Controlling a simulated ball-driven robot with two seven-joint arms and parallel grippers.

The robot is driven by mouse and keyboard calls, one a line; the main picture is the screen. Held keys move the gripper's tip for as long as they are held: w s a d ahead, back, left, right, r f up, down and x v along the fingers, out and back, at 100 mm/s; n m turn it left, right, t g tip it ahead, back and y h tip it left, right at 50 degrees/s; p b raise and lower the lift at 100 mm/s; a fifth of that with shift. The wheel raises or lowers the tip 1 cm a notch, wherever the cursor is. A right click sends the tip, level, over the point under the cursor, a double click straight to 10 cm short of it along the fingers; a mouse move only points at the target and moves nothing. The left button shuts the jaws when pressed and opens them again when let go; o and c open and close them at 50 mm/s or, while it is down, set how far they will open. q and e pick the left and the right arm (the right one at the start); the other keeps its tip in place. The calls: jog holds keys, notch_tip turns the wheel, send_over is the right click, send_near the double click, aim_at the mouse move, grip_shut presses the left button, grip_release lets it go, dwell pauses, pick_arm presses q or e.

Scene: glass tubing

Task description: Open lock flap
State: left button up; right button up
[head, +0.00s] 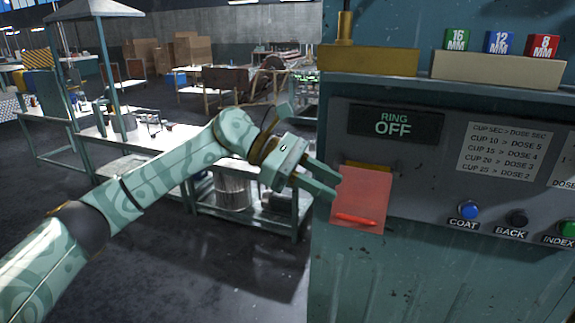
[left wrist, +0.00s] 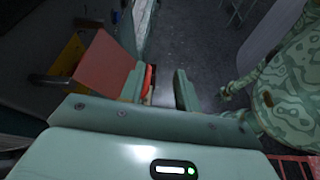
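The lock flap (head: 362,190) is a red panel on the front of the grey-green machine, with a bright red grip bar (head: 355,219) along its lower edge. It hangs below a yellow strip (head: 368,166). My left gripper (head: 334,184) is at the flap's left edge, with its fingers apart. In the left wrist view the flap (left wrist: 105,66) lies beyond the left finger, and the red bar (left wrist: 148,79) shows beside that finger, on the side of the gap. I cannot tell whether they touch. My right gripper is not in view.
Coloured size blocks (head: 499,42) stand on a ledge above. A workbench (head: 165,140) stands behind my left arm.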

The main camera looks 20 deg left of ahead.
pick_arm(q)
jog(key=b+v, duration=0.1)
jog(key=v, duration=0.9)
